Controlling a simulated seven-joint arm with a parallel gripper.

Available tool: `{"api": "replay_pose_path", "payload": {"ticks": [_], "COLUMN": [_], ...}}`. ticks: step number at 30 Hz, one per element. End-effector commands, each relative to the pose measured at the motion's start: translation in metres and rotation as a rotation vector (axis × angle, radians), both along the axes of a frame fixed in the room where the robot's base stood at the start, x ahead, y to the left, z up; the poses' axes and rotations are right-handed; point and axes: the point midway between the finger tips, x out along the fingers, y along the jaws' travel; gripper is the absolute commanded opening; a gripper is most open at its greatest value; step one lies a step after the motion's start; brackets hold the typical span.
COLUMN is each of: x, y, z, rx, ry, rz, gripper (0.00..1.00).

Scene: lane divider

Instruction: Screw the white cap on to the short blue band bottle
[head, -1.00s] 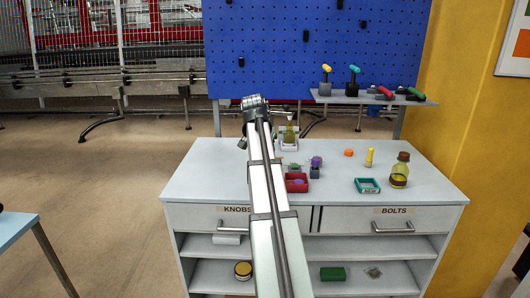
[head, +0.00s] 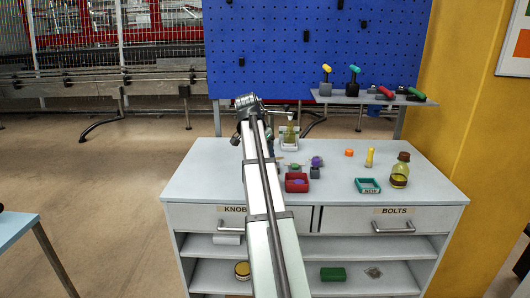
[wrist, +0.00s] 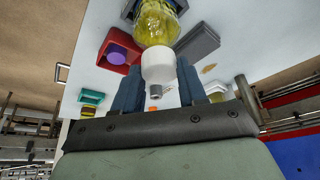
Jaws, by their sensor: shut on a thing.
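My gripper (wrist: 157,70) is shut on the white cap (wrist: 158,65), with one blue-grey finger on each side of it in the wrist view. A bottle with yellow contents (wrist: 160,20) is right against the cap in that view, cut off by the top edge. Whether the cap sits on its neck or is just short of it, I cannot tell. In the head view a yellowish bottle (head: 289,133) stands in a pale holder at the back of the bench. My arm hides most of the gripper there, and the cap does not show.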

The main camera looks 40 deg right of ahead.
Motion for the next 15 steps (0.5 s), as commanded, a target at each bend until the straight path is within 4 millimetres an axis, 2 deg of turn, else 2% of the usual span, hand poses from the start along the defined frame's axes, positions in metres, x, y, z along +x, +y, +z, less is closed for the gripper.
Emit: {"api": "replay_pose_path", "payload": {"ticks": [7,15], "x": [0.0002,0.0014], "y": [0.0,-0.0003], "z": [-0.0001,-0.0001], "rx": [0.001,0.0], "ry": [0.0,0.0], "rz": [-0.006,-0.144], "gripper": [0.24,0.24]}}
